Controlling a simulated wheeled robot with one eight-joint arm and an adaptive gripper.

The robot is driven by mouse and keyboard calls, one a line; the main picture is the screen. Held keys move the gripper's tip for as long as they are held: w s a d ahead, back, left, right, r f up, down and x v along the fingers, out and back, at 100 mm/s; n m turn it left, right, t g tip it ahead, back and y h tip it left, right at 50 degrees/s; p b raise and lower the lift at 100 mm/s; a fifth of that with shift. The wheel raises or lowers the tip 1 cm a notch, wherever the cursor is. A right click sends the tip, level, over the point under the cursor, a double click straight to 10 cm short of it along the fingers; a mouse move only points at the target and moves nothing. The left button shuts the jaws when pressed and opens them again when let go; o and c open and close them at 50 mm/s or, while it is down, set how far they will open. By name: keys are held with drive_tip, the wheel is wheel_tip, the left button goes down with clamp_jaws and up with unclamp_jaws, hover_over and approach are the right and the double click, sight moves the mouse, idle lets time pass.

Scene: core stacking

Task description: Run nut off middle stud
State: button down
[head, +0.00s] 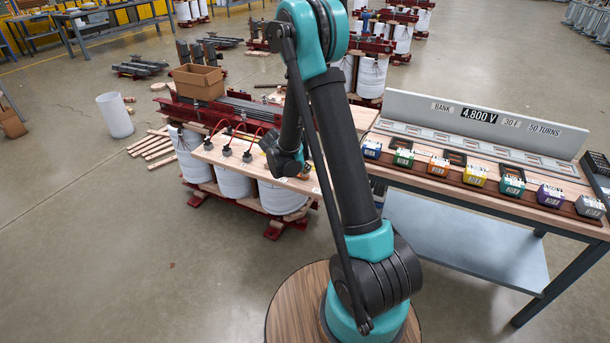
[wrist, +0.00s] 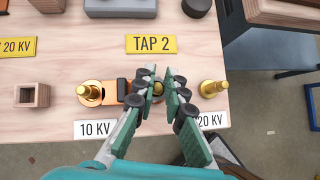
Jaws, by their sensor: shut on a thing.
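In the wrist view my gripper (wrist: 160,86) points down over the middle stud and is shut on the brass nut (wrist: 159,89) there. The fingers hide most of the nut and stud. An orange link (wrist: 110,92) runs from the left brass stud (wrist: 90,91) toward the middle one; its right end is hidden behind a finger. The right brass stud (wrist: 212,88) stands clear to the right of my fingers. In the head view the board (head: 232,157) lies across white drums, and my arm blocks the view of the gripper's grip.
A yellow TAP 2 plate (wrist: 151,44) lies behind the middle stud. White 10 KV (wrist: 95,129) and 20 KV (wrist: 212,121) labels lie in front. A small open box (wrist: 32,95) is at the left. The board's right edge is close beyond the right stud.

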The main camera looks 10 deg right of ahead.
drive_tip(key=n+y, duration=0.1)
drive_tip(key=n+t, duration=0.1)
drive_tip(key=n, duration=0.1)
drive_tip(key=shift+s+a+t+y, duration=0.1)
drive_tip(key=shift+t+y, duration=0.2)
drive_tip(key=shift+y, duration=0.1)
drive_tip(key=shift+n, duration=0.3)
drive_tip(key=shift+n+t+y, duration=0.3)
drive_tip(key=shift+n+y, duration=0.2)
drive_tip(key=shift+n, duration=0.3)
drive_tip(key=shift+n+t+y, duration=0.3)
drive_tip(key=shift+n+y, duration=0.7)
drive_tip(key=shift+n, duration=0.4)
drive_tip(key=c, duration=1.5)
unclamp_jaws()
drive_tip(key=shift+m, duration=0.3)
